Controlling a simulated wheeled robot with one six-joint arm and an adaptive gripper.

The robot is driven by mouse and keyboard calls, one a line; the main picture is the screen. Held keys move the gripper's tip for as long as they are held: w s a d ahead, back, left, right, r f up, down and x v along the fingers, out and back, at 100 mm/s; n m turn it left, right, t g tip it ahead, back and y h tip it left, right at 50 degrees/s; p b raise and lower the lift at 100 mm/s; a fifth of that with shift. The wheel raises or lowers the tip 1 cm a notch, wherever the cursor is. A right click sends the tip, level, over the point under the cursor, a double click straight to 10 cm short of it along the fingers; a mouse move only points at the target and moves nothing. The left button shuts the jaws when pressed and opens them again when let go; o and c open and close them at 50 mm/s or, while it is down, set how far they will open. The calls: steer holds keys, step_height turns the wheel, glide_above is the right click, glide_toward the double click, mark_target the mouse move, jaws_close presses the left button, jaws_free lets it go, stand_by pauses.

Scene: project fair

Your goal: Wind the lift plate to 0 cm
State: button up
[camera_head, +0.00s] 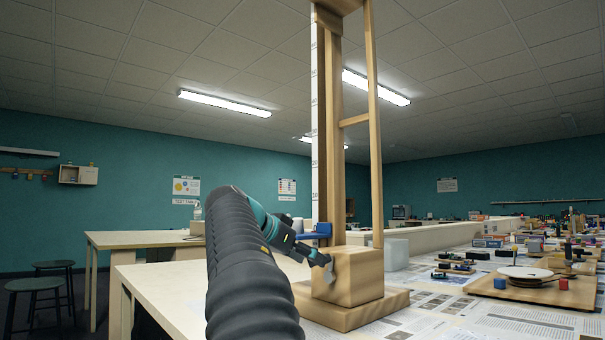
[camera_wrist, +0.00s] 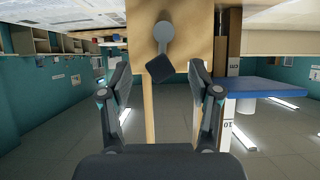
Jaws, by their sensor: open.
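The wooden lift tower (camera_head: 335,130) stands on the table with a white numbered scale (camera_head: 315,120) up its left side. The blue lift plate (camera_head: 322,231) sits low, below the 10 mark; it also shows in the wrist view (camera_wrist: 270,89), which is upside down. The crank has a round grey hub (camera_wrist: 164,31) and a dark grip (camera_wrist: 166,68). My gripper (camera_head: 326,268) is at the crank side of the tower's base block. In the wrist view my gripper (camera_wrist: 160,75) is open, with the dark grip centred in the gap between its fingertips, not clasped.
A wooden turntable-like board (camera_head: 528,283) and several small parts lie on the newspaper-covered table (camera_head: 465,325) at right. A pale cylinder (camera_head: 396,254) stands behind the tower. Another table (camera_head: 140,239) and stools (camera_head: 45,284) are at left.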

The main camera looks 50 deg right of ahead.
steer(key=p+v, duration=0.1)
steer(key=v, duration=0.4)
steer(key=shift+a+r, duration=0.15)
steer(key=shift+a, duration=0.1)
stand_by(0.8)
